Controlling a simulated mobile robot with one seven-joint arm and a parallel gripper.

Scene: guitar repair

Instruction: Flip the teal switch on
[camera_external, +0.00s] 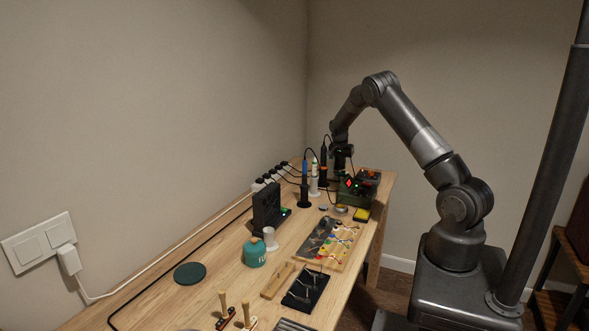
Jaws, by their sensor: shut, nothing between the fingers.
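My gripper (342,169) is shut and empty. It points down at the far end of the workbench, close above or behind a dark green box (352,196) with a small red and green display. Its fingertips are small and dark, and I cannot tell whether they touch anything. I cannot make out the teal switch for certain. A small green-lit part (286,211) shows at the foot of a black upright unit (266,208); I cannot tell whether it is a switch.
Corded tools in stands (305,185) and a row of plugs (275,175) stand left of my gripper. A parts board (328,245), a teal jar (254,253) and a round teal pad (190,273) lie nearer on the workbench (150,310). The wall bounds the left side.

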